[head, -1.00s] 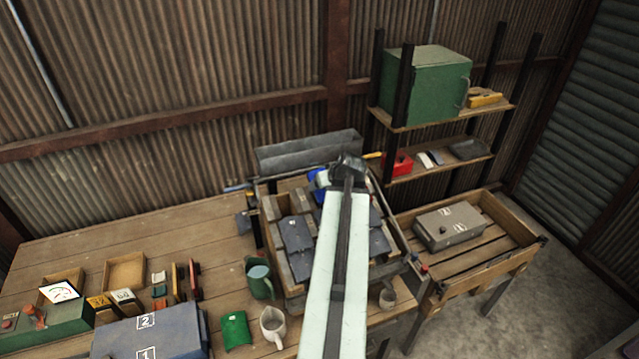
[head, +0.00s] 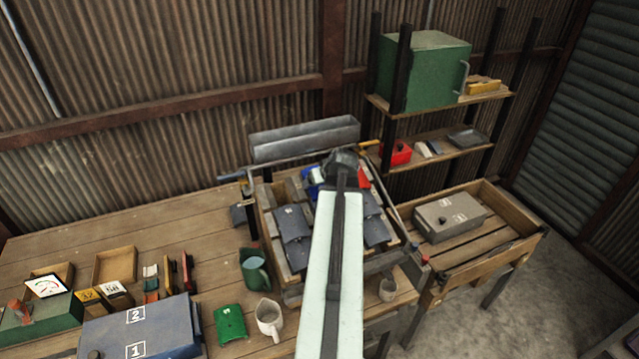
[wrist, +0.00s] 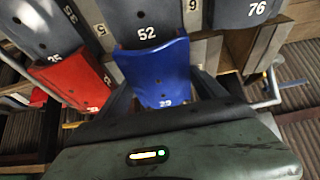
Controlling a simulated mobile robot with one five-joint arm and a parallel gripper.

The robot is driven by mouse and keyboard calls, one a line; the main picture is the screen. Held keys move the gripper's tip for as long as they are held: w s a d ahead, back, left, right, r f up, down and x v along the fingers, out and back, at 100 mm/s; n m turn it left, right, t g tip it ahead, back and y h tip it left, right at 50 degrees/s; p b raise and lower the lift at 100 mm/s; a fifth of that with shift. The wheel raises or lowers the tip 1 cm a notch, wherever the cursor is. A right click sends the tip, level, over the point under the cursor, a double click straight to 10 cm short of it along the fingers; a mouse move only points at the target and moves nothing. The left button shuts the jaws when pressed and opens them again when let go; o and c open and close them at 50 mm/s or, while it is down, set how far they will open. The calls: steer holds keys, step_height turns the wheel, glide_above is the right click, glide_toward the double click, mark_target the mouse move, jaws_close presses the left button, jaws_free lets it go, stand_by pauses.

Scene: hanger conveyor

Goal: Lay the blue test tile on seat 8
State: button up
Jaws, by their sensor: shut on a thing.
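The blue test tile (wrist: 158,75) is bright blue, with a small number near its lower edge in the wrist view. It sits between the two dark fingers of my gripper (wrist: 160,100), which is shut on it. In the head view a bit of blue (head: 313,177) shows just left of my gripper (head: 343,165), over the rack of dark tiles. A dark tile marked 52 (wrist: 145,25) is right beside the blue tile in the wrist view. I cannot read an 8 on any seat; my arm hides part of the rack.
A red tile (wrist: 72,82) lies beside the blue one. A tile marked 76 (wrist: 245,12) is at the upper right. A grey trough (head: 305,138) stands behind the rack. The table's left middle is clear.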

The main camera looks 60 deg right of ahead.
steer(key=shift+s+f, duration=0.1)
steer(key=shift+f, duration=0.4)
steer(key=o, duration=1.6)
steer(key=shift+c, duration=0.2)
